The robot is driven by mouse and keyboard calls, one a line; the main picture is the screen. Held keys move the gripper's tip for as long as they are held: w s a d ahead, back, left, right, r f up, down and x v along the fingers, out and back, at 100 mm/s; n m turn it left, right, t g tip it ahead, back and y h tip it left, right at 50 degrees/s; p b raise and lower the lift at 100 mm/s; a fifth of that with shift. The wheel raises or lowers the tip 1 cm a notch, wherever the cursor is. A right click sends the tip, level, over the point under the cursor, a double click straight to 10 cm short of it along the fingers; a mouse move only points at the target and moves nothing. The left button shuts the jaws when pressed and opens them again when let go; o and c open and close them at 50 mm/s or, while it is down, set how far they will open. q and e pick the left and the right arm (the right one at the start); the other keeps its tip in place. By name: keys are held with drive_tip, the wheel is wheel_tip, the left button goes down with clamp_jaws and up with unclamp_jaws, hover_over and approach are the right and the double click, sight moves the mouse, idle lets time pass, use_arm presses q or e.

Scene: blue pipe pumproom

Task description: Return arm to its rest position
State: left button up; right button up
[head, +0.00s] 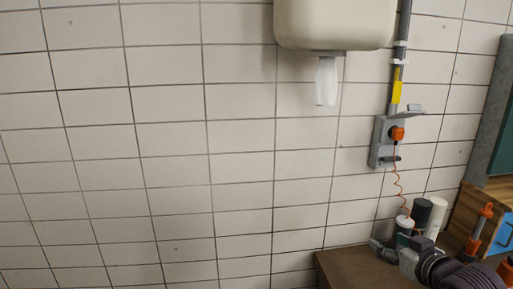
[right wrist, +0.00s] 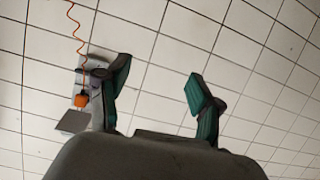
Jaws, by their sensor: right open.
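My right gripper (head: 390,252) is at the lower right of the head view, above the brown bench top. Its dark arm comes in from the bottom right corner. In the right wrist view the gripper (right wrist: 160,84) has its two teal-padded fingers spread wide. Nothing is between them, only tiled wall behind. An orange plug (head: 397,133) sits in the grey wall socket (head: 377,150), above the gripper and apart from it in the head view. The plug also shows beside the left finger in the right wrist view (right wrist: 81,100). My left gripper is not in view.
The brown bench top (head: 345,270) lies below the gripper. White and dark cylinders (head: 437,210) stand behind it. A blue bin (head: 502,236) and orange-topped tools (head: 480,225) are at the right. A cream dispenser (head: 335,22) hangs above. The wall at left is bare.

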drive_tip(key=s+a+f+g, duration=0.3)
drive_tip(key=s+f, duration=0.4)
drive_tip(key=f, duration=0.2)
drive_tip(key=s+a+f+g, duration=0.25)
drive_tip(key=s+f, duration=0.35)
drive_tip(key=f, duration=0.3)
drive_tip(key=s+a+f+g+h, duration=0.15)
drive_tip(key=s+f, duration=0.25)
drive_tip(key=s, duration=0.5)
drive_tip(key=s+a+f+g, duration=0.3)
drive_tip(key=s+f, duration=0.1)
drive_tip(key=s, duration=0.5)
wheel_tip(320, 180, down, 30)
drive_tip(key=s+g+b, duration=0.2)
drive_tip(key=s, duration=0.1)
use_arm(q)
drive_tip(key=f, duration=0.1)
drive_tip(key=f+b, duration=0.1)
drive_tip(key=s+f, duration=0.1)
drive_tip(key=f, duration=0.1)
drive_tip(key=shift+a+b, duration=0.4)
use_arm(e)
drive_tip(key=s+d+f, duration=0.3)
drive_tip(key=s+f, duration=1.2)
drive_tip(key=shift+s+f+g, duration=0.25)
drive_tip(key=shift+f+g, duration=0.15)
